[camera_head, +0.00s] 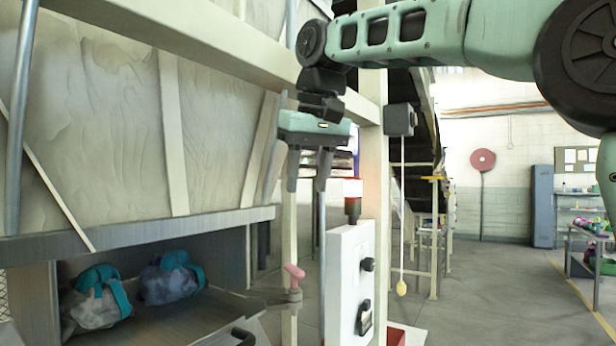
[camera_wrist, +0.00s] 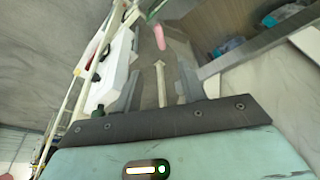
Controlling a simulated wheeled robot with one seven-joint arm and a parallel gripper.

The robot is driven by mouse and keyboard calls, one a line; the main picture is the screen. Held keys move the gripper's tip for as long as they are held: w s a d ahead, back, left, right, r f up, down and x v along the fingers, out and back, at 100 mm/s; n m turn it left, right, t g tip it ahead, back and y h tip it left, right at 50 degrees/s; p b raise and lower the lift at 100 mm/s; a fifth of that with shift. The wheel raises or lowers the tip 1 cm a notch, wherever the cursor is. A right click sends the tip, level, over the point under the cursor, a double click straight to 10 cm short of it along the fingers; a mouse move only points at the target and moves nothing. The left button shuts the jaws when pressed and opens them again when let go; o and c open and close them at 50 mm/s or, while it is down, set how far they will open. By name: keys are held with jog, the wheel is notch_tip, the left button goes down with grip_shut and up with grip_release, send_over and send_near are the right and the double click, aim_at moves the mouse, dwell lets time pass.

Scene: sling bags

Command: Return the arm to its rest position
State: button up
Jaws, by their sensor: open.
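My gripper (camera_head: 308,184) hangs fingers down from my green arm in the head view, in front of a cream post. Its two dark fingers are apart with nothing between them. In the wrist view the gripper (camera_wrist: 158,80) shows from behind, also empty. Two bags lie in the low recess at the lower left of the head view: a grey bag with a teal strap (camera_head: 95,303) and a bluish bag with a teal strap (camera_head: 170,282). The gripper is well above and to the right of them, touching neither. Teal bits of a bag (camera_wrist: 286,14) show at the top right of the wrist view.
A white control box (camera_head: 347,275) with a red-and-white lamp (camera_head: 353,195) stands below and right of the gripper. A pink-handled lever (camera_head: 294,278) is beside the recess. A grey box with a hanging cord (camera_head: 400,120) is right of the post. Open floor (camera_head: 500,290) lies at right.

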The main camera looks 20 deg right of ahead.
jog(key=s+a+f+n+g+b, duration=0.1)
jog(key=s+a+f+n+b, duration=0.15)
jog(key=s+f, duration=0.6)
jog(key=s+a+f+n+g+b, duration=0.1)
jog(key=s+a+f, duration=0.25)
jog(key=f, duration=0.95)
jog(key=s+a+f+n+g+b, duration=0.15)
jog(key=s+a+f, duration=0.3)
jog(key=f, duration=0.55)
jog(key=s+d+f+n+b, duration=0.1)
jog(key=s+d+f, duration=0.2)
jog(key=s+f, duration=0.8)
jog(key=shift+s+d+n+b, duration=0.25)
jog(key=shift+d+n+b, duration=0.05)
jog(key=shift+b, duration=0.1)
